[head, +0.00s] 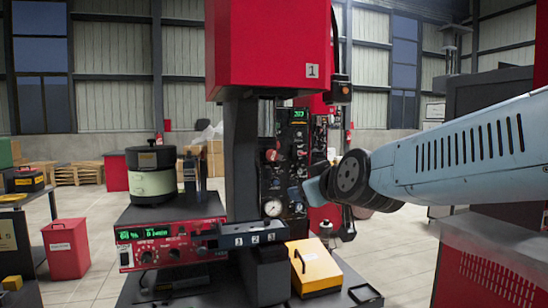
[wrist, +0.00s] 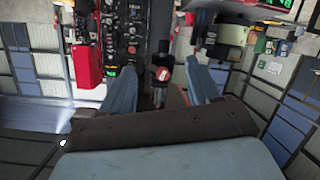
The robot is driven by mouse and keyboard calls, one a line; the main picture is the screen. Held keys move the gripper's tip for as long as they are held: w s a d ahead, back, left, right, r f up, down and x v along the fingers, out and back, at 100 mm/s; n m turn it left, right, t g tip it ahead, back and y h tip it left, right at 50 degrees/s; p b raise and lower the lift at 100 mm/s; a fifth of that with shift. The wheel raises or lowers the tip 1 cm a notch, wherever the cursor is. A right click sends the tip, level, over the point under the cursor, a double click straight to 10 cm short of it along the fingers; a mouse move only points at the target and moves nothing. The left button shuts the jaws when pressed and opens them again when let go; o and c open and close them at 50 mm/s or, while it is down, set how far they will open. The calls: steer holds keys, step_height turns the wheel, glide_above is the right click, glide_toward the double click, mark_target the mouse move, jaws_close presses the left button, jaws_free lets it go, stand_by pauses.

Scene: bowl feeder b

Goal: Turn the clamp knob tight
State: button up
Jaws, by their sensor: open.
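I cannot pick out the knob there.
A control panel (head: 298,150) with a gauge stands behind my gripper. The red press head (head: 268,45) hangs above. A yellow box (head: 313,268) sits below.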

mark_target(273, 156)
steer(key=w+a+r+n+t, duration=0.1)
steer(key=w+a+r+t, duration=0.2)
steer(key=a+r, duration=0.15)
steer(key=x, duration=1.3)
steer(key=shift+w+d+r, duration=0.3)
steer(key=shift+w, duration=0.2)
steer(key=c, duration=1)
steer(key=shift+c, duration=0.2)
